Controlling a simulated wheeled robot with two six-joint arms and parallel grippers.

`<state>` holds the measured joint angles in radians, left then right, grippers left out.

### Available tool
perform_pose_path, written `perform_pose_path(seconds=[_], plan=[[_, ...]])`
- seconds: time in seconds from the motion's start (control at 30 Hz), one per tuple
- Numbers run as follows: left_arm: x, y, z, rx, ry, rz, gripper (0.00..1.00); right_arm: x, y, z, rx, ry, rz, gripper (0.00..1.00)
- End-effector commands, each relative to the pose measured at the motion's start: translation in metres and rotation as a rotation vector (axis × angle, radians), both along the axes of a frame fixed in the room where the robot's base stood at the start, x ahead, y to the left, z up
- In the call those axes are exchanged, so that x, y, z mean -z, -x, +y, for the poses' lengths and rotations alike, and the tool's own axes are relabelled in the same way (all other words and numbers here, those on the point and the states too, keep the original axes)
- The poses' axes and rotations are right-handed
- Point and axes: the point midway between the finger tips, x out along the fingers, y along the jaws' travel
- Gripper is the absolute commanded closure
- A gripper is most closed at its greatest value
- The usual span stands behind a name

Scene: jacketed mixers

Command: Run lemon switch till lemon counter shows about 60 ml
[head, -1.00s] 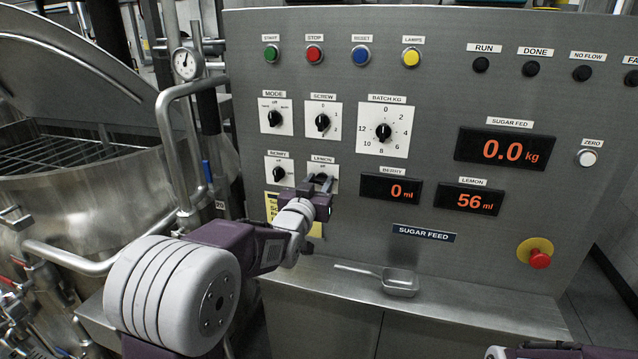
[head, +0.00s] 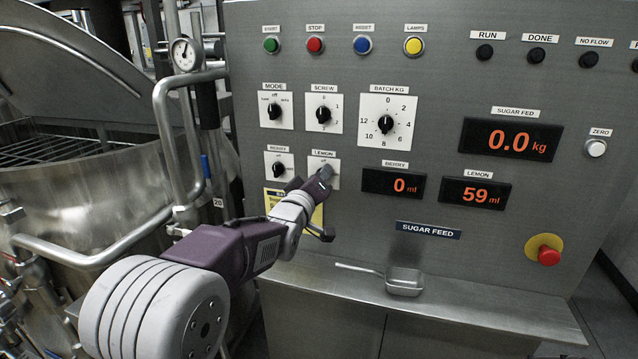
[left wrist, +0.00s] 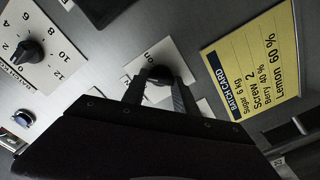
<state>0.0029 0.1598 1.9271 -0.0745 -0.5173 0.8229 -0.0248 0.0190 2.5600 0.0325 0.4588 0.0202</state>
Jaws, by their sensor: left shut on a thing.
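The lemon switch has a white plate (head: 316,161) low on the grey panel, under its LEMON label. My left gripper (head: 323,179) is at this switch and covers most of it in the head view. In the left wrist view the two dark fingers (left wrist: 160,92) are shut on the black lemon knob (left wrist: 159,76), one on each side. An "on" mark shows beside the knob; its exact pointing is hard to tell. The lemon counter (head: 475,194) reads 59 ml in orange digits. My right gripper is not in view.
The berry switch (head: 278,167) is just left of the lemon switch. The berry counter (head: 393,184) reads 0 ml and the sugar display (head: 510,141) 0.0 kg. A yellow batch card (left wrist: 252,65) hangs close by. A metal scoop (head: 404,281) lies on the ledge below.

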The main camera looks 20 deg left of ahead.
Motion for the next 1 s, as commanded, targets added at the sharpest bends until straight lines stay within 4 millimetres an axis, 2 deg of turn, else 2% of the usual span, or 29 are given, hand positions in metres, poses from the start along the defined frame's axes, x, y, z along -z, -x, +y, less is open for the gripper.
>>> perform_pose_path(seconds=[0.6, 1.0], plan=[[0.002, 0.0, 0.001, 0.0, 0.558, 0.018, 1.0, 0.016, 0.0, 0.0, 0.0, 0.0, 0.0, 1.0], [0.003, 0.0, 0.002, 0.0, 0.775, 0.026, 1.0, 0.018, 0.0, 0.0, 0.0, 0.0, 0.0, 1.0]])
